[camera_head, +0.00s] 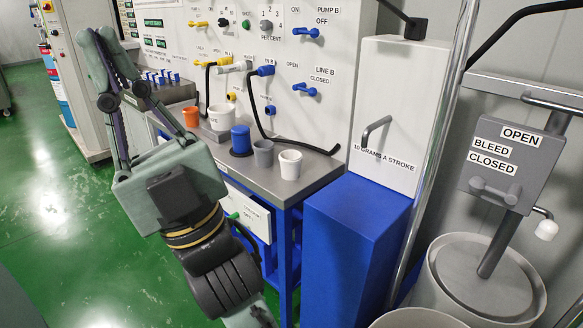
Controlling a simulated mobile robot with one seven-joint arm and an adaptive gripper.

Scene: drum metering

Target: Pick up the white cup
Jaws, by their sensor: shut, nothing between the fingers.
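A small white cup (290,165) stands upright at the front right of the grey bench top, next to a grey cup (263,153). A larger white container (220,118) stands farther back on the bench, under the hoses. My gripper (97,38) is at the upper left, pointing up and away from the bench. Its long fingers look shut, with nothing held. It is well to the left of the white cup and apart from it.
A blue cylinder (241,139) and an orange cup (191,117) stand on the bench (310,170). Black hoses hang from the valve panel (330,80) behind. A tall blue and white cabinet (355,240) stands right of the bench. Green floor is clear at left.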

